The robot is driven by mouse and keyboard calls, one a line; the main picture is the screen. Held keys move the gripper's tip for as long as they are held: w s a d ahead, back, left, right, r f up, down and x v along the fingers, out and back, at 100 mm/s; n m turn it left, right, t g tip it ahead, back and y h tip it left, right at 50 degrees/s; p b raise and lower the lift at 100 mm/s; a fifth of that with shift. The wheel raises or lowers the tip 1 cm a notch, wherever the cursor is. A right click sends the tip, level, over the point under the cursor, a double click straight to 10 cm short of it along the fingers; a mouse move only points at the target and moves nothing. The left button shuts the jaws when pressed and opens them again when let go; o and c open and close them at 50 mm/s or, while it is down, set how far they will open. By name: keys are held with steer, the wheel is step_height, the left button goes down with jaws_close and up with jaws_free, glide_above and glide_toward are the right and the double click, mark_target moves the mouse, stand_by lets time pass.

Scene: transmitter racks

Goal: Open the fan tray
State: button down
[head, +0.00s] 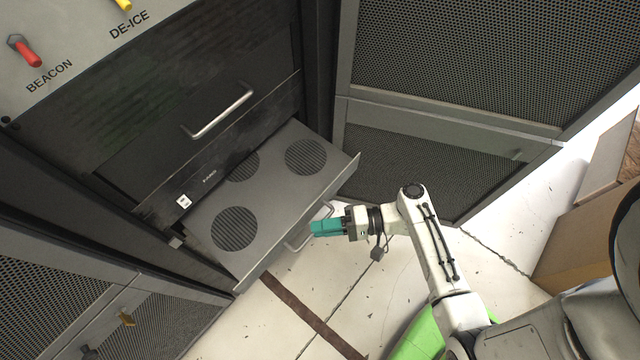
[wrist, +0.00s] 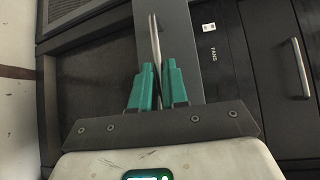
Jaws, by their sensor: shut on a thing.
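The fan tray (head: 268,187) is pulled out of the rack, with round fan grilles on its grey top. Its front panel also shows in the wrist view (wrist: 183,42). The tray's handle (head: 291,246) is a thin bar on the front panel, and it runs up between the fingers in the wrist view (wrist: 154,38). My gripper (head: 316,228) has teal fingers and is shut on the handle, in front of the tray. The fingers partly hide the handle in the head view.
Above the tray is a dark drawer with a silver handle (head: 219,111). A mesh-door cabinet (head: 450,120) stands at right, another (head: 60,290) at lower left. A cardboard box (head: 575,245) sits at far right. White floor (head: 300,310) lies open before the tray.

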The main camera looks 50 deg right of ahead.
steer(key=c, duration=1.2)
jaws_free()
steer(key=shift+d, duration=0.1)
steer(key=v, duration=1)
steer(key=shift+s+d+b, duration=0.2)
steer(key=shift+s+b, duration=0.1)
steer(key=shift+b, duration=0.1)
